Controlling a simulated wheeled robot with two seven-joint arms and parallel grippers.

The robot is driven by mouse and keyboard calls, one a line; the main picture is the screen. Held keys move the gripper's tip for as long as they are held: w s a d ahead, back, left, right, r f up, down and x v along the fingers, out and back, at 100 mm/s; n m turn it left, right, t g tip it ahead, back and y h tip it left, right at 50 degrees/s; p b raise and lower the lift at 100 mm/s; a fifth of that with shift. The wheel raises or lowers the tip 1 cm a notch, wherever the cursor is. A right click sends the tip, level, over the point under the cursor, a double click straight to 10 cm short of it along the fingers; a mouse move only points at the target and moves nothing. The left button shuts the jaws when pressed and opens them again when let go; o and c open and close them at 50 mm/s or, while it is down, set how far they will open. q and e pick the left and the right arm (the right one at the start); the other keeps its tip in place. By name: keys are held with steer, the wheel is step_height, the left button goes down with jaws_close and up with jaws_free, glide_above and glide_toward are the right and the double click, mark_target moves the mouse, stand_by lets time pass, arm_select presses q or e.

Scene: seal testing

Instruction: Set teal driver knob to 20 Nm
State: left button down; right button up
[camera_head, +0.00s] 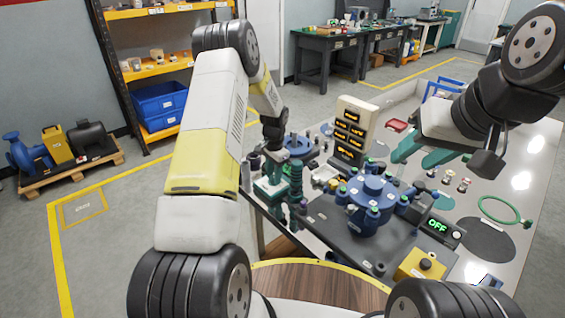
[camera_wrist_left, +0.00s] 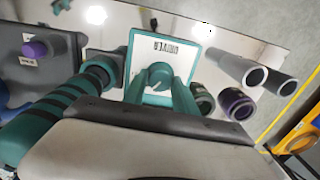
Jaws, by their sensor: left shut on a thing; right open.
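In the left wrist view a small teal knob (camera_wrist_left: 158,76) sits on a white dial plate with a teal frame (camera_wrist_left: 166,31). The knob's setting cannot be read. In the head view my left gripper (camera_head: 271,178) is low over the table's left side, its fingertips hard to make out. A teal, black-ringed driver (camera_head: 296,186) stands beside it. My right gripper (camera_head: 418,155) is open and empty above the table.
A cream display tower (camera_head: 352,130) with several lit readouts stands behind a blue round fixture (camera_head: 371,199). A box reading OFF (camera_head: 440,227), a yellow button box (camera_head: 420,264) and a green ring (camera_head: 500,209) are at right. Grey and purple sockets (camera_wrist_left: 234,103) stand close to the knob.

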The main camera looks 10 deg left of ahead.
arm_select(q)
steer(key=shift+m, duration=0.5)
steer(key=c, duration=1)
jaws_free()
steer(key=shift+s+d+r, duration=0.1)
steer(key=shift+r, duration=1.9)
steer(key=shift+s+d+r, duration=0.1)
steer(key=shift+r, duration=1.85)
